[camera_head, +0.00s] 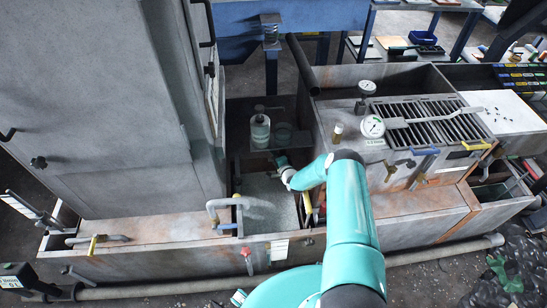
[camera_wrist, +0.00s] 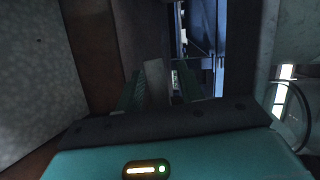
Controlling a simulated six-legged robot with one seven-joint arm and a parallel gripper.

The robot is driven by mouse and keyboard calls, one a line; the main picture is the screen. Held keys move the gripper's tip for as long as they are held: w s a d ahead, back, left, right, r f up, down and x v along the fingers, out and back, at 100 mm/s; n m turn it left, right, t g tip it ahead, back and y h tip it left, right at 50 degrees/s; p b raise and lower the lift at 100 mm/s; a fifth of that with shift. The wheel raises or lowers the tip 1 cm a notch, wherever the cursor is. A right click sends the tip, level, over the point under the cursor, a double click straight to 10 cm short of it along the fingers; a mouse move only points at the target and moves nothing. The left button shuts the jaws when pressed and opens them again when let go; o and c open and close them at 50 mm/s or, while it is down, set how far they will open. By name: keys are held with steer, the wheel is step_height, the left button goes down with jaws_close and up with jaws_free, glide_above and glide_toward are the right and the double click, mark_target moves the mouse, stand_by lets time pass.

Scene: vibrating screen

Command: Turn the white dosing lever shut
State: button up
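My gripper (camera_head: 281,161) is in the recess between the tall grey cabinet and the screen housing, just below a clear pump bottle (camera_head: 260,131). In the wrist view its two green fingers (camera_wrist: 160,92) stand apart, with a pale flat piece (camera_wrist: 154,78) showing between or just beyond them. I cannot tell whether they touch it. I cannot clearly pick out the white dosing lever in either view. My wrist and forearm cover part of the recess, and the wrist view is dark.
A pressure gauge (camera_head: 372,127) and a slatted grate (camera_head: 430,120) are to the right. The tall cabinet (camera_head: 100,100) bounds the left side.

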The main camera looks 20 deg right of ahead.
steer(key=v, duration=0.7)
steer(key=shift+s, duration=0.25)
